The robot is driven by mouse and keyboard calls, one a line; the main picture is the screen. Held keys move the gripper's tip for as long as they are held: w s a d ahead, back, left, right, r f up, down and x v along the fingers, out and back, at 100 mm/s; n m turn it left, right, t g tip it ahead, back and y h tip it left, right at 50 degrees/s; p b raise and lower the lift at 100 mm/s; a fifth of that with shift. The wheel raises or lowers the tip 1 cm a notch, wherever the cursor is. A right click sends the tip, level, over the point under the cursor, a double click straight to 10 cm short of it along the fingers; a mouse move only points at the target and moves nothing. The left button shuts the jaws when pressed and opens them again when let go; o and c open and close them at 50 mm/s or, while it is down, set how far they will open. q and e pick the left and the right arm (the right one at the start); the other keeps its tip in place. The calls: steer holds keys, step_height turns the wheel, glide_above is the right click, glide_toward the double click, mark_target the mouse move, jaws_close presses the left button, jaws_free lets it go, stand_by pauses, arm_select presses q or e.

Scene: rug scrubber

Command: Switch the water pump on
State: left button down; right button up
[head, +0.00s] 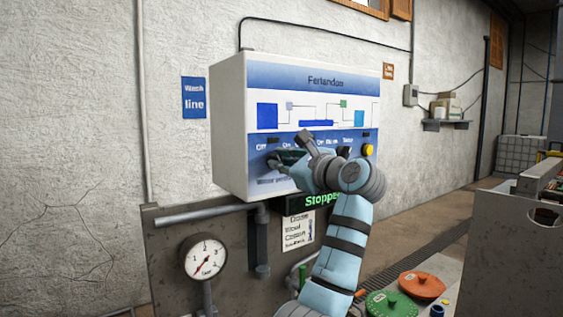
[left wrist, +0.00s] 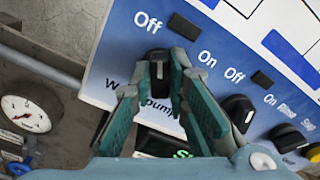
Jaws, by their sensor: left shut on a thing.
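The control panel (head: 230,120) is a white box with a blue and white front on the wall. Its water pump knob (left wrist: 158,55) is black and sits by the "Off" and "On" labels, above lettering that reads "Water pump", partly covered. My left gripper (head: 277,160) reaches the panel's lower left, and its fingers hide most of that knob in the head view. In the left wrist view, the two teal fingers of the gripper (left wrist: 160,70) are on either side of the knob, shut on it. The knob's exact pointing direction is hard to tell. My right gripper is not in view.
More black knobs (left wrist: 238,108) and a yellow button (head: 368,150) lie right of the gripper. Below are a display reading "Stopped" (head: 318,200), partly covered, and a pressure gauge (head: 204,257). Green (head: 388,303) and orange (head: 422,285) round parts are at lower right.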

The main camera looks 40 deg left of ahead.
arm_select(q)
steer(key=shift+r+m+p, duration=0.1)
steer(key=shift+m+p, duration=0.2)
steer(key=shift+m, duration=0.1)
steer(key=shift+r+m+p, duration=0.1)
steer(key=shift+m+p, duration=0.45)
steer(key=shift+m, duration=0.35)
steer(key=m+p, duration=0.2)
steer(key=m, duration=0.1)
steer(key=shift+w+m, duration=0.1)
steer(key=shift+m, duration=0.2)
steer(key=m+p, duration=0.3)
steer(key=m, duration=0.2)
steer(key=shift+m, duration=0.3)
steer(key=c, duration=1.6)
jaws_free()
steer(key=shift+w, duration=0.1)
steer(key=shift+o, duration=0.2)
steer(key=shift+d, duration=0.1)
